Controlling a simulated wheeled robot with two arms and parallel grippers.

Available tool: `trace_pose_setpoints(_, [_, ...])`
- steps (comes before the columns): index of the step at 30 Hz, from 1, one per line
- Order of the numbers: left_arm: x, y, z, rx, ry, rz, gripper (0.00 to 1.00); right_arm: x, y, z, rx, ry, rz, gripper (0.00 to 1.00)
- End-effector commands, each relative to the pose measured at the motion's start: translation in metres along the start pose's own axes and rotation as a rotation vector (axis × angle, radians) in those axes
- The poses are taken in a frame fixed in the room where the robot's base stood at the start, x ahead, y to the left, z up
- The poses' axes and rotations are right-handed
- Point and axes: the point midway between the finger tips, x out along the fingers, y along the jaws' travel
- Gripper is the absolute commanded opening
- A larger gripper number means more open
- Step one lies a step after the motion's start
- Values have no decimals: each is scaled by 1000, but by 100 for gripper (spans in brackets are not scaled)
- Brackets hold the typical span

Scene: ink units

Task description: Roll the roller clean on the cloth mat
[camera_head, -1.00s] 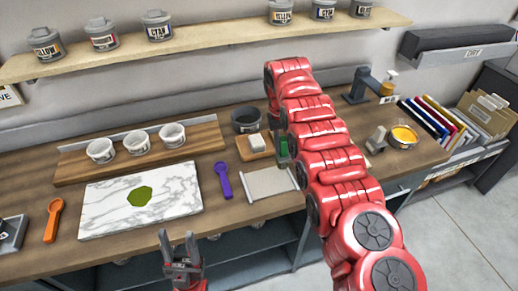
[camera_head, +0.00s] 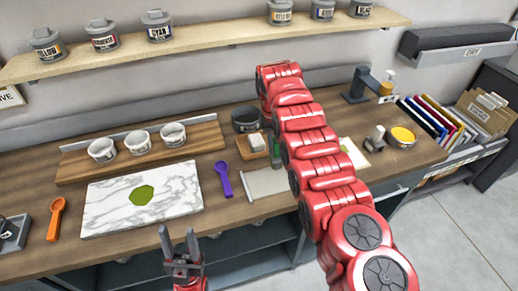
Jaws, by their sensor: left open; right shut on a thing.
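The cloth mat (camera_head: 260,184) is pale grey and lies flat near the front edge of the bench, right of the purple spoon; my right arm covers its right part. A small green piece (camera_head: 276,147) shows at the left edge of my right arm, above the far side of the mat, and looks like part of the roller. My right gripper is shut on the roller; the arm hides most of both, so contact with the mat cannot be told. My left gripper (camera_head: 181,252) is open and empty in front of the bench edge.
A marble slab (camera_head: 105,207) with a green ink patch (camera_head: 142,195) lies left of the purple spoon (camera_head: 222,180). White cups stand on a wooden board behind. A dark bowl (camera_head: 246,119) and a small tray with a white block (camera_head: 257,142) sit beyond the mat.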

Motion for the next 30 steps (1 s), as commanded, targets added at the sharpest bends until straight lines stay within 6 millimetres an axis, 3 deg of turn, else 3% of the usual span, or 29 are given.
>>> trace_pose_setpoints(15, [18, -1, -3, 0, 0, 0, 50, -2, -28, -1, -44, 9, 0, 0])
trace_pose_setpoints(21, [31, -2, -5, 0, 0, 0, 50, -3, -48, 5, -72, 8, -1, 0])
trace_pose_setpoints(30, [31, -2, -5, 0, 0, 0, 50, 6, -59, 7, -84, 10, 1, 0])
